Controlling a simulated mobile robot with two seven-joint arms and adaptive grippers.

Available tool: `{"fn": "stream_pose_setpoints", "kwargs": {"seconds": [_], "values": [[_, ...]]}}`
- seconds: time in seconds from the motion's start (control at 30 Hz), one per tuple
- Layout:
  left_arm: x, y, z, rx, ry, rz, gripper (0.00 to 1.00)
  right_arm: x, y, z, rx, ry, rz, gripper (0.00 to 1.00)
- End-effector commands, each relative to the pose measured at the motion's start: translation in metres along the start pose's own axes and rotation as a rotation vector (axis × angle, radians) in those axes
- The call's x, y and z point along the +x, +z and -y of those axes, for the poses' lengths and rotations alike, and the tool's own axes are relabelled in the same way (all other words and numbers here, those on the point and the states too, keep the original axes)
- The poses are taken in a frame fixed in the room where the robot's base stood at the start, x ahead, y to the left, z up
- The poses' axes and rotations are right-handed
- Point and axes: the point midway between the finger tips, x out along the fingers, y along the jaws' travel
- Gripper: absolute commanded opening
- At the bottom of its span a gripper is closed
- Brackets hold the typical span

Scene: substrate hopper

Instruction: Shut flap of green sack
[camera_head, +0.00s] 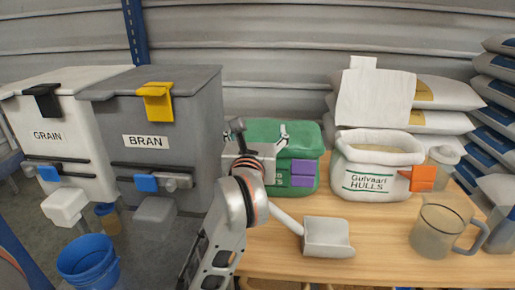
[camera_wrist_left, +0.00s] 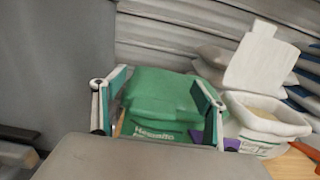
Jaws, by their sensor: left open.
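I cannot tell whether a finger touches the cloth. My right gripper is out of view.
A white hulls sack (camera_head: 362,182) with an open top and orange tab stands to the right. A scoop (camera_head: 327,238) and a clear jug (camera_head: 436,232) sit on the table (camera_head: 380,262). The grey bran bin (camera_head: 148,122) stands close at left. Stacked sacks stand behind.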

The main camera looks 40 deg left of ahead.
Motion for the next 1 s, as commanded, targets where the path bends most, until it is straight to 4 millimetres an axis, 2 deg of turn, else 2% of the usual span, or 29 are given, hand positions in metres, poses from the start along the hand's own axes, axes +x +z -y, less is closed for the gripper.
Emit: {"fn": "stream_pose_setpoints", "kwargs": {"seconds": [0.1, 0.3, 0.87, 0.93, 1.0], "values": [[0.0, 0.02, 0.0, -0.003, 0.0, 0.001, 0.72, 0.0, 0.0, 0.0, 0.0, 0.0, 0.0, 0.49], [-0.001, 0.035, 0.0, 0.0, 0.0, -0.003, 0.72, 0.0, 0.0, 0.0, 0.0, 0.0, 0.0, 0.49], [-0.001, 0.037, 0.0, 0.001, 0.0, -0.003, 0.72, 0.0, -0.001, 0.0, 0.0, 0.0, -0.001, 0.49], [-0.002, 0.045, -0.001, -0.004, 0.0, 0.006, 0.72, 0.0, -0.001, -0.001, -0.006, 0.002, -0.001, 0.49], [-0.005, 0.068, -0.002, -0.018, 0.0, 0.029, 0.72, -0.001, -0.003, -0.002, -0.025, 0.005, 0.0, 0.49]]}}
